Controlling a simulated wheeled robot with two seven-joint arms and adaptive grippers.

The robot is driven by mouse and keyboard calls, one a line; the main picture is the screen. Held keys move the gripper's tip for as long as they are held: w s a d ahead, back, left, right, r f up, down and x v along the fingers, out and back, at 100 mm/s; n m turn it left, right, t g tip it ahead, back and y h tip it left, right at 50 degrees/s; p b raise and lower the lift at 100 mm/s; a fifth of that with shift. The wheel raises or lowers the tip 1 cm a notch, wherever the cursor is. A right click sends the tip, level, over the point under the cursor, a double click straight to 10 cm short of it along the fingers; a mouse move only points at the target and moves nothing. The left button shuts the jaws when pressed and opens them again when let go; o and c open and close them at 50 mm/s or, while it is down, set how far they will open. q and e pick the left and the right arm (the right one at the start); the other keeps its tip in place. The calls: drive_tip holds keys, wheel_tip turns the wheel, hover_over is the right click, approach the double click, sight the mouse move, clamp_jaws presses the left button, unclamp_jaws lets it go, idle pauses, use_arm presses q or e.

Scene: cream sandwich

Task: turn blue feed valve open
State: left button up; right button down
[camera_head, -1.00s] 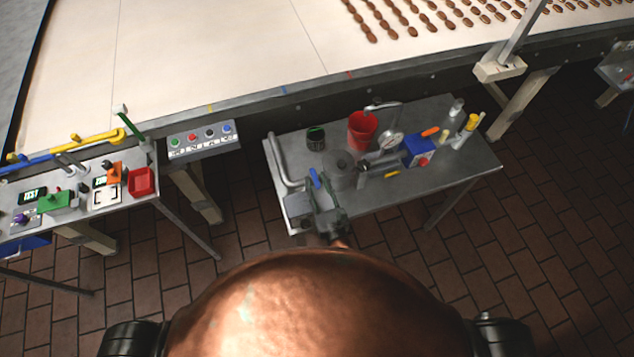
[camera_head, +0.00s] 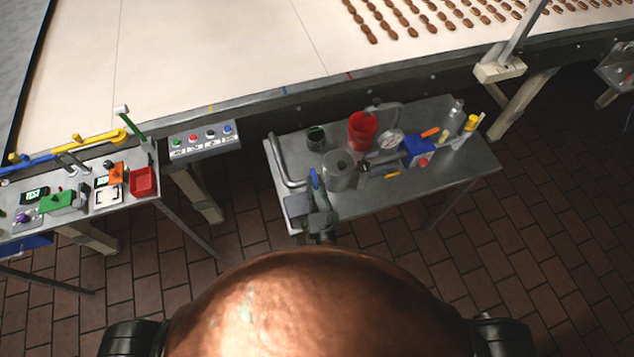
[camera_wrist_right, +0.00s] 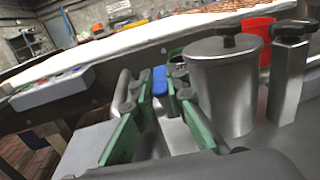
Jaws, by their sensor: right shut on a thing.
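The blue feed valve handle (camera_head: 314,179) stands at the left front part of the steel table, beside the bent grey pipe. It also shows in the right wrist view (camera_wrist_right: 160,82), between the two green-padded fingers. My right gripper (camera_head: 317,192) reaches it from the front edge of the table and is shut on it. The gripper also shows in the right wrist view (camera_wrist_right: 160,90). The fingers hide the lower part of the handle and the valve body. My left gripper is not in view.
A lidded steel canister (camera_head: 341,171) stands just right of my right gripper. Behind are a dark green-rimmed cup (camera_head: 316,138) and a red bucket (camera_head: 361,130). A gauge (camera_head: 391,141) and a blue box (camera_head: 419,151) stand farther right. The table's right front is clear.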

drive_tip(key=shift+a+m+h, duration=0.35)
drive_tip(key=shift+m+h, duration=0.35)
drive_tip(key=shift+h, duration=0.4)
drive_tip(key=c, duration=1.9)
unclamp_jaws()
drive_tip(key=shift+c, duration=0.2)
drive_tip(key=s, duration=1.2)
drive_tip(key=shift+d, duration=0.25)
